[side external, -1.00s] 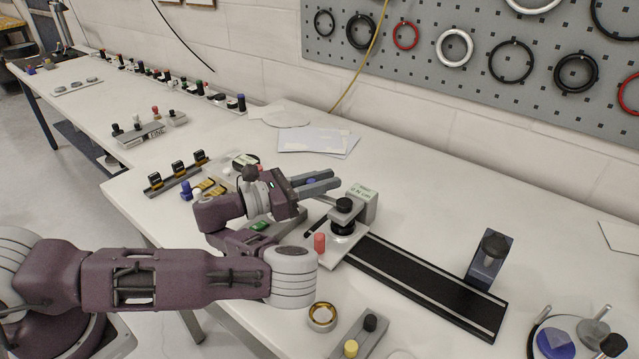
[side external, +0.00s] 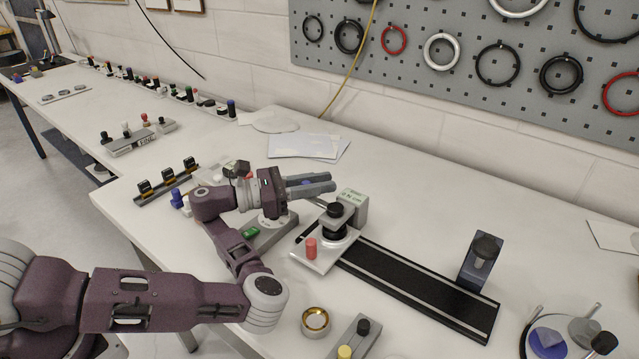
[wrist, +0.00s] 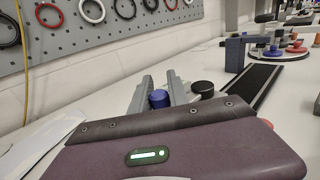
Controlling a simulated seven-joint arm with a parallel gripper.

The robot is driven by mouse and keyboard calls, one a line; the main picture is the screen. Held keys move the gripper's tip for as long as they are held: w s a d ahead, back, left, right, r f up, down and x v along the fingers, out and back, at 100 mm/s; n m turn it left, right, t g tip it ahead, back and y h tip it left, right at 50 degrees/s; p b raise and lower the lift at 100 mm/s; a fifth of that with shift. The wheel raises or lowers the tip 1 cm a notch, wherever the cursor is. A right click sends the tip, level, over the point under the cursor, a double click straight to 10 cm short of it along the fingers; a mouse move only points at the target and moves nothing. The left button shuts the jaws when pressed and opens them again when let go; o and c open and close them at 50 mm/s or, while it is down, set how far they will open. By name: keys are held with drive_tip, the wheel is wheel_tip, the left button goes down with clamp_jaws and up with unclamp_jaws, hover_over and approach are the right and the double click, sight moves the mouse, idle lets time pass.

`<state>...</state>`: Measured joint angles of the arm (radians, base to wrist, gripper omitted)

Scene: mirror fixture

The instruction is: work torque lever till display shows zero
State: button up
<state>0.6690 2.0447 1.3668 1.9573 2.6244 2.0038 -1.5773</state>
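The fixture has a grey display box (side external: 352,203) with a pale green screen; its digits are too small to read. Beside the box stands a black knob (side external: 336,210) on a round mount, with a red post (side external: 311,248) on the plate in front. My gripper (side external: 330,183) is just left of the display box, fingers pointing right, above the bench. In the wrist view, my fingers (wrist: 159,93) are apart, and a blue knob (wrist: 159,98) shows between them; contact cannot be told. The black knob (wrist: 203,90) is right of the fingers. I cannot tell which part is the torque lever.
A black rail (side external: 415,285) runs right from the fixture to an upright dark block (side external: 481,260). A brass ring (side external: 316,320) and a grey block with knobs (side external: 354,340) lie in front. Papers (side external: 308,146) lie behind.

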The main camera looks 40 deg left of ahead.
drive_tip(key=o, duration=0.3)
drive_tip(key=shift+o, duration=0.2)
drive_tip(key=shift+r, duration=0.1)
wheel_tip(320, 180, up, 10)
